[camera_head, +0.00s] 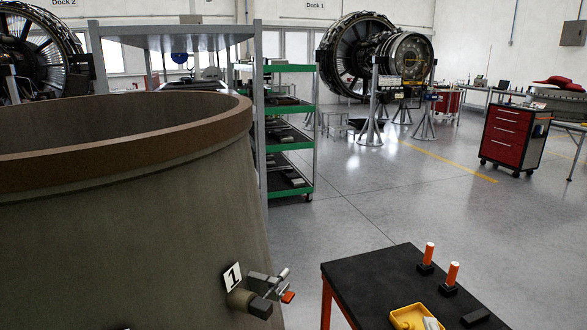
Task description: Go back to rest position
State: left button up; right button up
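Neither of my grippers shows in the head view, and no part of my arms can be made out. The task names no object. Nearest to me is a large round grey casing (130,235) with a brown rim (150,140), filling the left side. A small metal fitting with an orange tip (268,290) sticks out of its wall beside a white label marked 1 (232,276).
A black-topped table (375,285) stands front right, with two orange-topped cylinders (427,256) and a yellow tray (412,317). Behind are a green shelf rack (290,140), a red tool cabinet (513,138) and an engine (385,60). The grey floor (400,205) between is open.

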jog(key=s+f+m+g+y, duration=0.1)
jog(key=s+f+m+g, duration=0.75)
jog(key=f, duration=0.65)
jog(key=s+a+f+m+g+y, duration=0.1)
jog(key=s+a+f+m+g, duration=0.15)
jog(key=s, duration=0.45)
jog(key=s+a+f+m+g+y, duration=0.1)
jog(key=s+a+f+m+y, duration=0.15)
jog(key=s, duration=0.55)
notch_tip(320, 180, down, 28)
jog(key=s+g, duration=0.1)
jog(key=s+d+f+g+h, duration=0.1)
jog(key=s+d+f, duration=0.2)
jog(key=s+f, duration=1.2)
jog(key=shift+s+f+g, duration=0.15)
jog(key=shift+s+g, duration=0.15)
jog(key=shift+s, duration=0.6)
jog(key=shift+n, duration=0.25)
